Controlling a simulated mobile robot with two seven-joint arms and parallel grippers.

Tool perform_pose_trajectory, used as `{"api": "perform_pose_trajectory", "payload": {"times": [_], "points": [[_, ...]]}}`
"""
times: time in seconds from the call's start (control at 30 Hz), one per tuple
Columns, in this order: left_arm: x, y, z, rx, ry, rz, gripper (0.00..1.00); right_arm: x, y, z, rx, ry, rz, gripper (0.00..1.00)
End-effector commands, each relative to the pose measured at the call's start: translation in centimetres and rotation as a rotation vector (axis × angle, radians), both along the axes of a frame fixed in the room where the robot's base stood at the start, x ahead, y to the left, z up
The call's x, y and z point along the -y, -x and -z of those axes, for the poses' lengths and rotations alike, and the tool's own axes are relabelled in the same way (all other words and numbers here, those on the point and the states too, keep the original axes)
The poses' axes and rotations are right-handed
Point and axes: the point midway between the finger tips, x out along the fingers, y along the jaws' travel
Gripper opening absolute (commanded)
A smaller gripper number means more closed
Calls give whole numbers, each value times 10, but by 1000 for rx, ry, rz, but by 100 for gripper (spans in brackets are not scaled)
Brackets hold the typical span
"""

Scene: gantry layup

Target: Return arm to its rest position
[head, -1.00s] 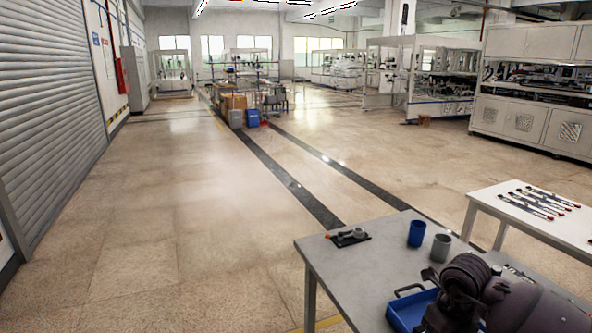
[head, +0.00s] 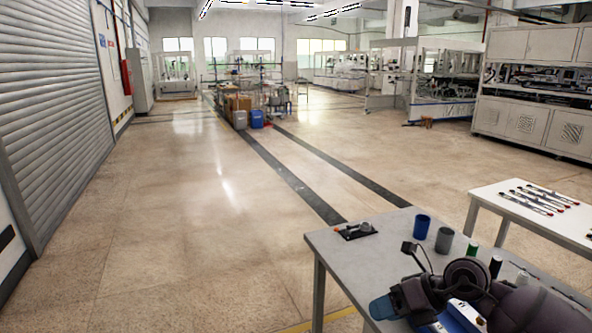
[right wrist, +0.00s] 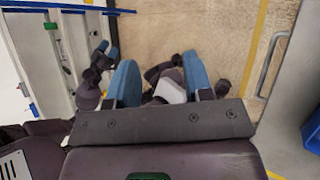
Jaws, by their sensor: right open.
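My right arm reaches in at the lower right of the head view. Its right gripper (head: 382,308) points left above the front of the grey worktable (head: 330,243). In the right wrist view the two blue fingers of the right gripper (right wrist: 160,82) stand wide apart with nothing held between them. Dark, blue-tipped parts of my own body show beyond the fingers; I cannot tell which parts they are. My left gripper does not show in the head view.
On the worktable are a black holder (head: 355,231), a blue cup (head: 422,227), a grey cup (head: 444,240) and spools (head: 472,248). A blue tray (head: 462,312) is partly hidden under my arm. A white table (head: 530,222) with several brushes stands behind. The floor at left is clear.

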Motion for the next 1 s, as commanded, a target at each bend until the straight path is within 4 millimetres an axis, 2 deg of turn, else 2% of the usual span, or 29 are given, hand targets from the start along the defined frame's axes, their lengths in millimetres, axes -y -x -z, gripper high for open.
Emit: {"api": "perform_pose_trajectory", "payload": {"times": [0.1,0.27,0.4,0.53,0.67,0.77,0.87,1.0], "points": [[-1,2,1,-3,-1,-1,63,-28,0,-30,15,-285,41,47],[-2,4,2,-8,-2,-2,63,-43,-3,-66,-13,-671,173,47],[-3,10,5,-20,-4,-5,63,-34,-9,-82,-89,-979,360,47],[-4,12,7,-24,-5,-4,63,-10,-15,-77,-199,-1229,588,47],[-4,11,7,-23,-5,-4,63,20,-15,-47,-350,-1432,860,47],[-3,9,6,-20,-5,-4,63,44,-5,-9,-495,-1556,1094,47],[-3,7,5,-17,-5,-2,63,64,15,39,-665,-1646,1339,47],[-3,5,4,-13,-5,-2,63,80,61,105,-900,-1723,1634,47]]}}
